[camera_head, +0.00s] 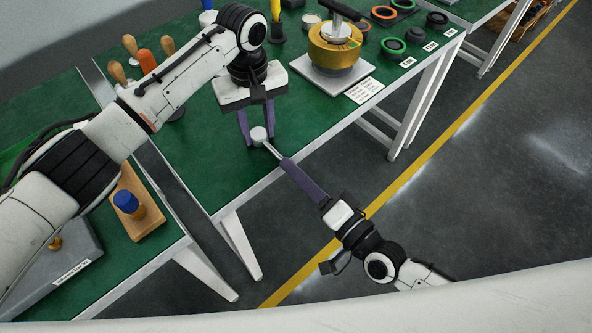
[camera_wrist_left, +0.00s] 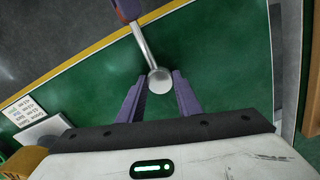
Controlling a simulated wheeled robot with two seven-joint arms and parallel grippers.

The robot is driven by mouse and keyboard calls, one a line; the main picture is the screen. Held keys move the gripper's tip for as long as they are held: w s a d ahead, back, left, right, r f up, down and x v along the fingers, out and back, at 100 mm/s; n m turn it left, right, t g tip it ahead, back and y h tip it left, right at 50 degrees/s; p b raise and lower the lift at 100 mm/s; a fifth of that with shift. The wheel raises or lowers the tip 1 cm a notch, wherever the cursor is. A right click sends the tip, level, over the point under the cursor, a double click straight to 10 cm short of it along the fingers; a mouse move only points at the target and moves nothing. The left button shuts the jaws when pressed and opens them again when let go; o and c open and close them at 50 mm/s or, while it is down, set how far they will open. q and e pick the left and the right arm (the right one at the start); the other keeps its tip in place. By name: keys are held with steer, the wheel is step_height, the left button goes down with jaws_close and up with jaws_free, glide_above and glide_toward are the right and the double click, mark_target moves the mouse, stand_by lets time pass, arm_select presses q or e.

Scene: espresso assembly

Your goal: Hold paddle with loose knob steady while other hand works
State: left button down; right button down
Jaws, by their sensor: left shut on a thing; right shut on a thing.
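The paddle (camera_head: 270,148) is a thin silver rod with a round, pale metal knob (camera_head: 259,133) on its end. My right gripper (camera_head: 285,162) is shut on the rod's other end and holds it out past the green table's front edge. My left gripper (camera_head: 257,141) points down from above, with the knob between its purple fingertips. The left wrist view shows the knob (camera_wrist_left: 159,80) between the finger ends and the rod (camera_wrist_left: 143,42) running up to my right fingers (camera_wrist_left: 127,9). Whether the knob sits loose on the rod cannot be told.
A brass-coloured round unit (camera_head: 334,50) stands on a pale plate behind, with a printed card (camera_head: 365,90) beside it. A wooden block with a blue-topped tool (camera_head: 126,201) is on the left table. Dark floor lies right of the table edge.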

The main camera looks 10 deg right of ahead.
arm_select(q)
steer(key=shift+w, duration=0.1)
arm_select(e)
steer(key=shift+m, duration=0.9)
steer(key=c, duration=1.6)
jaws_free()
steer(key=shift+o, duration=0.2)
steer(key=v, duration=1.2)
